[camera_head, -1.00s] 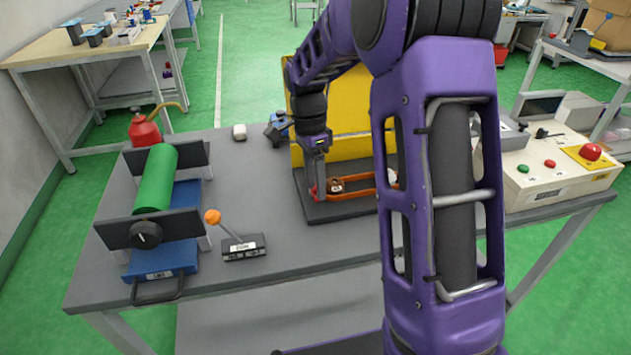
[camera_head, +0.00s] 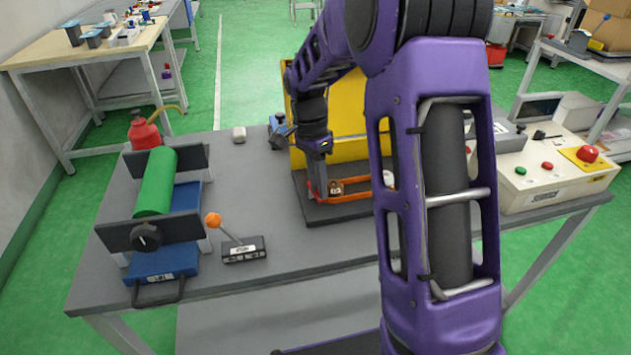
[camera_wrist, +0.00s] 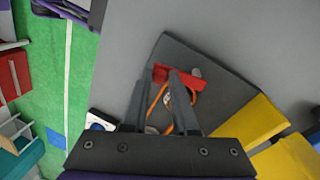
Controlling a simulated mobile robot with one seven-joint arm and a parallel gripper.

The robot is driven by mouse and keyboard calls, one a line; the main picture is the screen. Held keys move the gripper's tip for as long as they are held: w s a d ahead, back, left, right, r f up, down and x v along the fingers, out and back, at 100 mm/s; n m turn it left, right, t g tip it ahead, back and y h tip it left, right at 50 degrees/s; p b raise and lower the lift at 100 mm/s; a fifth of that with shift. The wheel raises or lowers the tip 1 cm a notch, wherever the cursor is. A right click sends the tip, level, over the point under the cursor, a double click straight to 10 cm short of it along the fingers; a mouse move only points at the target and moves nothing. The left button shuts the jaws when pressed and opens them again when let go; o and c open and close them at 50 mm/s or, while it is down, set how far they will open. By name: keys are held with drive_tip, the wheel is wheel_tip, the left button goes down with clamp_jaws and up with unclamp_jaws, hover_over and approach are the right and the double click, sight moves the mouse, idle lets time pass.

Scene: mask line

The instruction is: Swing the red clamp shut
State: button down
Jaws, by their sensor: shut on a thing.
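The red clamp (camera_wrist: 192,76) shows in the wrist view as a short red bar across the tips of my gripper (camera_wrist: 163,72). My gripper's fingers are shut on it at its left end. In the head view my gripper (camera_head: 317,190) points down at the left side of a dark base plate (camera_head: 365,213), where the fingertips and the clamp are too small to tell apart clearly. An orange loop-shaped frame (camera_head: 352,196) lies on the plate, right of the fingers, with a small brown part (camera_head: 335,187) in it. My arm hides the plate's right side.
A yellow panel (camera_head: 345,120) stands behind the plate. A green roller (camera_head: 155,185) on a blue base and an orange-knobbed lever (camera_head: 213,220) are on the left. A control box (camera_head: 540,180) with a red button stands right. The grey table (camera_head: 250,185) is clear between lever and plate.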

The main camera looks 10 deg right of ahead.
drive_tip(key=n, duration=0.1)
drive_tip(key=d+n+p, duration=0.1)
drive_tip(key=n, duration=0.2)
drive_tip(key=shift+w+d+r+n+h+p, duration=0.1)
drive_tip(key=shift+w+d+n+h+p, duration=0.2)
drive_tip(key=shift+d+h, duration=0.1)
drive_tip(key=n, duration=0.1)
drive_tip(key=w+d+n+t+p, duration=0.1)
drive_tip(key=n, duration=0.1)
drive_tip(key=shift+d+n, duration=0.1)
drive_tip(key=shift+n, duration=0.2)
drive_tip(key=n, duration=0.1)
drive_tip(key=w+n, duration=0.1)
drive_tip(key=n, duration=0.1)
drive_tip(key=d+n, duration=0.1)
drive_tip(key=shift+w+t+h+p, duration=0.25)
drive_tip(key=shift+t+h+p, duration=0.05)
drive_tip(key=shift+t+p, duration=0.1)
drive_tip(key=shift+w+d+n+t+p, duration=0.15)
drive_tip(key=shift+w+n, duration=0.25)
drive_tip(key=shift+n, duration=0.55)
drive_tip(key=shift+w+a+n+t+p, duration=0.1)
drive_tip(key=shift+w+n+t+p, duration=0.2)
drive_tip(key=shift+n, duration=0.65)
drive_tip(key=shift+w, duration=0.1)
drive_tip(key=c, duration=0.7)
unclamp_jaws()
